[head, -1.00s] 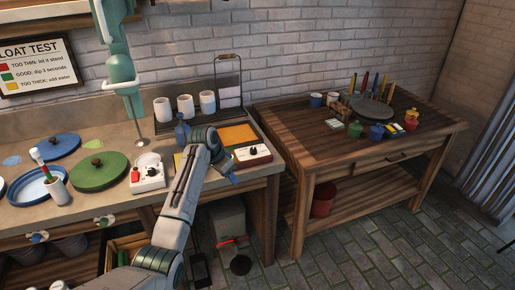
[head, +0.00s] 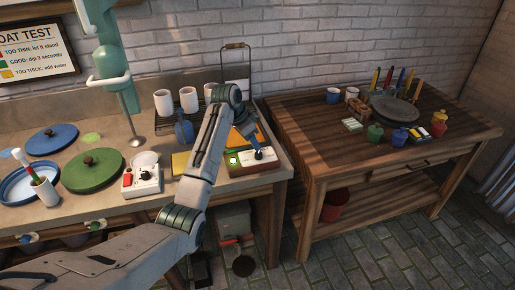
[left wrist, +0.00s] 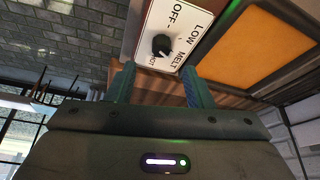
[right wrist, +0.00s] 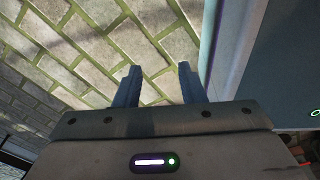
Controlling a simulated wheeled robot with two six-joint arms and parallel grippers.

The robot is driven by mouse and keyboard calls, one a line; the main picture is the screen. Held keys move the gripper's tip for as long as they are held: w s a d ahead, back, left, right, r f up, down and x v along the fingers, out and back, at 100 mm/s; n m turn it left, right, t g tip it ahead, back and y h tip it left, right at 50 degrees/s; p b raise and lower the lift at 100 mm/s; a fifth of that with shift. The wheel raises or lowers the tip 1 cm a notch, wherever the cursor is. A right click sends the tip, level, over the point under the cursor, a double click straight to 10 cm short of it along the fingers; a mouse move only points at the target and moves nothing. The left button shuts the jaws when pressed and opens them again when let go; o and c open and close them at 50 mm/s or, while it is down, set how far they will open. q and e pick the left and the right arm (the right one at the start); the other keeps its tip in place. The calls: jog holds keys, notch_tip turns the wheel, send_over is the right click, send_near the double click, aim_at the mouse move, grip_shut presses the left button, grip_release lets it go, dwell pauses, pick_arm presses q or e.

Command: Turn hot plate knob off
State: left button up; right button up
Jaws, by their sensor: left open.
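The hot plate has an orange top (head: 243,137) and a front panel (head: 238,165) with a lit green lamp. It sits at the counter's right end. Its black knob (left wrist: 161,45) shows in the left wrist view on a white dial marked OFF, LOW, MELT and HOT. The knob's pale mark points toward the HOT end, away from OFF. My left gripper (left wrist: 156,74) is open, its fingers spread either side of the knob's line and apart from it. In the head view it is at the panel (head: 257,148). My right gripper (right wrist: 157,70) is open and empty above paving.
White cups (head: 188,99) stand behind. A wooden table (head: 310,125) with small pots is at right, across a gap.

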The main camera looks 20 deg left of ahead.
aim_at(258, 153)
pick_arm(q)
jog(key=x, duration=0.6)
jog(key=shift+w+p, duration=0.2)
jog(key=shift+p, duration=0.2)
jog(key=shift+f, duration=0.4)
jog(key=c, duration=1)
pick_arm(e)
jog(key=shift+w+d+r, duration=0.1)
jog(key=shift+w+r, duration=0.2)
jog(key=shift+r, duration=0.3)
